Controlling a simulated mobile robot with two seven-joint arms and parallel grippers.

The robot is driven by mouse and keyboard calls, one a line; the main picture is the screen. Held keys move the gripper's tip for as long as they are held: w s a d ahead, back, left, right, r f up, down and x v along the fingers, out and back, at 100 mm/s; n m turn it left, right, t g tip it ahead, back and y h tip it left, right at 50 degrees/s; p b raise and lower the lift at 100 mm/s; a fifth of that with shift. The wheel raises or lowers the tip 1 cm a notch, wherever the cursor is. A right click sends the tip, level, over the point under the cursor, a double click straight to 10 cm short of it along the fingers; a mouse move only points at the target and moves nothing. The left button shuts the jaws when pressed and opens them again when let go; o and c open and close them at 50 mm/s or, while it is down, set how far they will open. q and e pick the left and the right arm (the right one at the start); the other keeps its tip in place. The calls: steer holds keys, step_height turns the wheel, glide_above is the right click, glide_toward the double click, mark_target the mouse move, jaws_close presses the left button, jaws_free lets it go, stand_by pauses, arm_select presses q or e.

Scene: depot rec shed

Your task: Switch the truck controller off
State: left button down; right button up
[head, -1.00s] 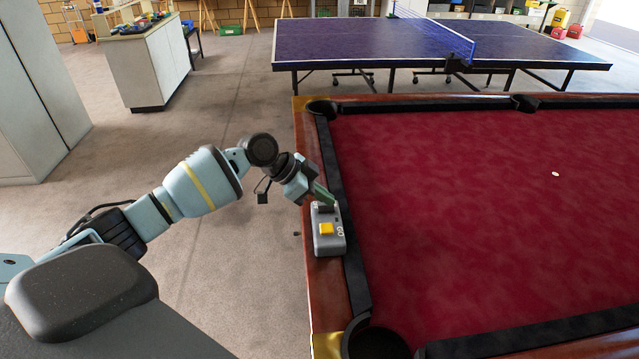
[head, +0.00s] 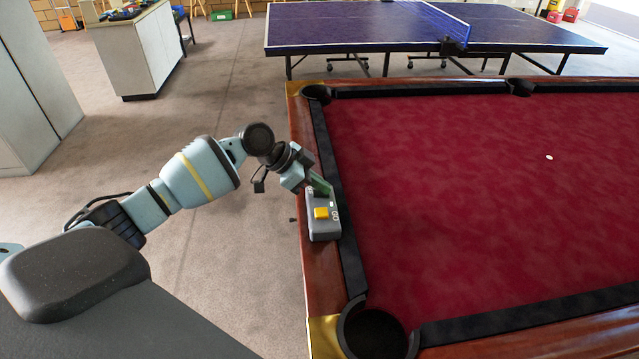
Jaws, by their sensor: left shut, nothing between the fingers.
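The fingertips are over or touching that end; I cannot tell which. They hide part of the controller's far end. A small light patch shows beside them on the box. My right gripper is not in view.
The pool table (head: 440,200) with red cloth fills the right, with a small white object (head: 549,157) on it. A blue table-tennis table (head: 350,28) stands behind. A cabinet (head: 140,50) is at the back left. The floor (head: 235,110) between is clear.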

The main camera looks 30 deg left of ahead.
arm_select(q)
steer(key=shift+w+d, duration=0.45)
steer(key=shift+d, duration=0.2)
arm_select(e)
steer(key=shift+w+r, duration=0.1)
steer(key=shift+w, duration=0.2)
arm_select(q)
steer(key=shift+a, duration=0.1)
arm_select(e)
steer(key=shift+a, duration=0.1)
arm_select(q)
steer(key=v, duration=0.6)
steer(key=shift+s+a+r, duration=0.1)
steer(key=shift+v, duration=0.75)
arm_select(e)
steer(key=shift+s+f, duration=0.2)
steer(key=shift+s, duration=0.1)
